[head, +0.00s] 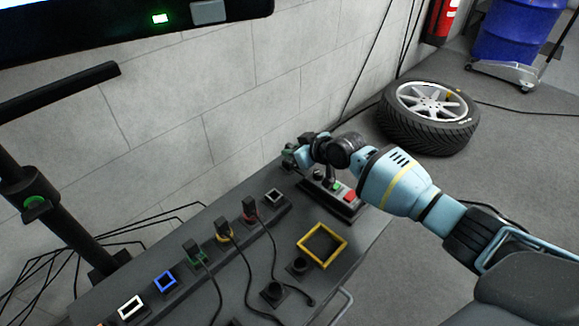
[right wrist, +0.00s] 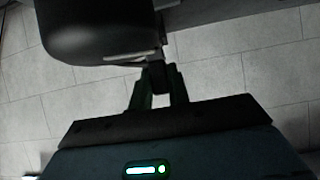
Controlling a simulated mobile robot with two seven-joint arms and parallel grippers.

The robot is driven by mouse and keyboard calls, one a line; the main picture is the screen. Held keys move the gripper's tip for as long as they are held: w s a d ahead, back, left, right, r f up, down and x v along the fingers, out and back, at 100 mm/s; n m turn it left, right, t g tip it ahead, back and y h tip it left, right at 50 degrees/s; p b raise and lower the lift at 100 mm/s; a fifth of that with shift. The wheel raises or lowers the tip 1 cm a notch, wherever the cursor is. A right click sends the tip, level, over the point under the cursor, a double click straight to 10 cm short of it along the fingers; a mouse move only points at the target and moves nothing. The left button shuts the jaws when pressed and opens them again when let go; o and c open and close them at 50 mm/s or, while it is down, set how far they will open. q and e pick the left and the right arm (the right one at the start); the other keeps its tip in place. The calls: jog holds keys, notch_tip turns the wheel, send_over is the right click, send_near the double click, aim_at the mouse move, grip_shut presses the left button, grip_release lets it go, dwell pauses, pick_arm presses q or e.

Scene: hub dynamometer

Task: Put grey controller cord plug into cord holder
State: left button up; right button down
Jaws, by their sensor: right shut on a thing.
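My right gripper (head: 292,156) is at the far end of the grey bench, beyond the controller box (head: 340,192) with its green and red buttons. In the right wrist view its fingertips (right wrist: 158,78) are shut on a small dark thing; I cannot tell whether it is the grey plug. A grey-white rimmed socket (head: 274,196) on the bench is empty. Two small black holders (head: 298,267) (head: 274,293) stand near the front; I cannot tell which is the cord holder. My left gripper is not in view.
Black plugs sit in the red (head: 250,210), yellow (head: 224,234) and green (head: 194,253) sockets, with cords trailing over the bench. Blue (head: 165,282) and white (head: 131,307) sockets are empty. A yellow square frame (head: 322,245) lies at right. A tyre (head: 430,117) lies on the floor.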

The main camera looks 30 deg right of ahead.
jog(key=shift+f, duration=0.1)
jog(key=c, duration=1.3)
grip_release()
jog(key=shift+o, duration=0.2)
jog(key=shift+s+d+r, duration=0.15)
jog(key=shift+s+r, duration=0.1)
jog(key=shift+s, duration=0.05)
jog(key=p+v, duration=0.3)
jog(key=v, duration=0.4)
jog(key=shift+p, duration=0.3)
